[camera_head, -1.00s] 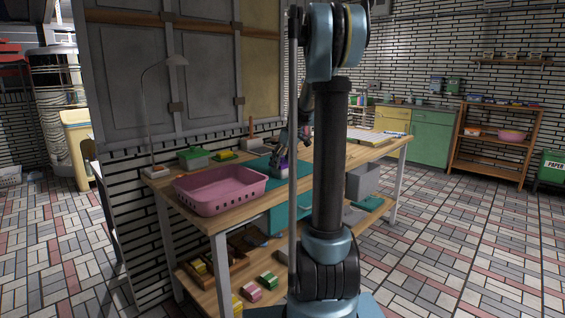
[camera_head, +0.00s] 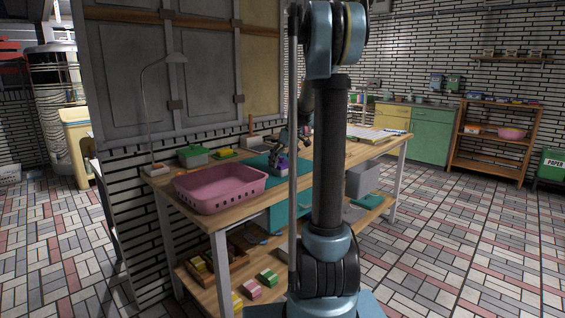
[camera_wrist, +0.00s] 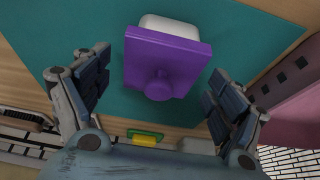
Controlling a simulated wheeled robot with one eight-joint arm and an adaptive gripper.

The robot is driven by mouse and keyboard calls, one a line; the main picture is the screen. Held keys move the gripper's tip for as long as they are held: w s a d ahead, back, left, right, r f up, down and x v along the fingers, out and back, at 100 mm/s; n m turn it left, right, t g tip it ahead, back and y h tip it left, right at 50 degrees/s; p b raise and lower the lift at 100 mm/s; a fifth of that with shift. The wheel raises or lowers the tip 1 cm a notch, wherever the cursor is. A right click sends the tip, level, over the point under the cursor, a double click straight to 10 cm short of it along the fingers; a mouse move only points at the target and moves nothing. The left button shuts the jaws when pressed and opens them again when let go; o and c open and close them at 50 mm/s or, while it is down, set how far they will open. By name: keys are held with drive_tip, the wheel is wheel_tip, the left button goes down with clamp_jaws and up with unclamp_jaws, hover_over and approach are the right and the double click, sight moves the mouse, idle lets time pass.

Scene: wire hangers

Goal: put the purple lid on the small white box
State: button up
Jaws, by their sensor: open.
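The purple lid (camera_wrist: 163,62), with a round knob, lies over the small white box (camera_wrist: 169,22) on the teal mat (camera_wrist: 235,30). In the wrist view a white edge of the box shows beyond the lid's far side; I cannot tell whether the lid is fully seated. My gripper (camera_wrist: 157,72) is open, one finger on each side of the lid and apart from it. In the head view the purple lid (camera_head: 280,164) is small, on the workbench beside my arm, and the box there is mostly hidden.
A pink basket (camera_head: 220,188) stands at the bench's near-left end, also at right in the wrist view (camera_wrist: 292,105). A green container (camera_head: 193,156), a yellow-green item (camera_head: 225,154) and a lamp (camera_head: 146,110) are at the back. A grey bin (camera_head: 364,179) sits below the bench top.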

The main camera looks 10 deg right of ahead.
drive_tip(key=v, duration=1.3)
drive_tip(key=s+a+f+m+h, duration=0.1)
drive_tip(key=s+f+m, duration=0.1)
drive_tip(key=s+f, duration=0.5)
drive_tip(key=s+a+f+m+g, duration=0.1)
drive_tip(key=s+f, duration=0.7)
drive_tip(key=s, duration=1.1)
drive_tip(key=s+a+f+m+h, duration=0.1)
drive_tip(key=s+f+m, duration=0.3)
drive_tip(key=s+f, duration=0.4)
drive_tip(key=s, duration=0.5)
drive_tip(key=shift+s+f+h, duration=0.2)
drive_tip(key=shift+s+h, duration=0.1)
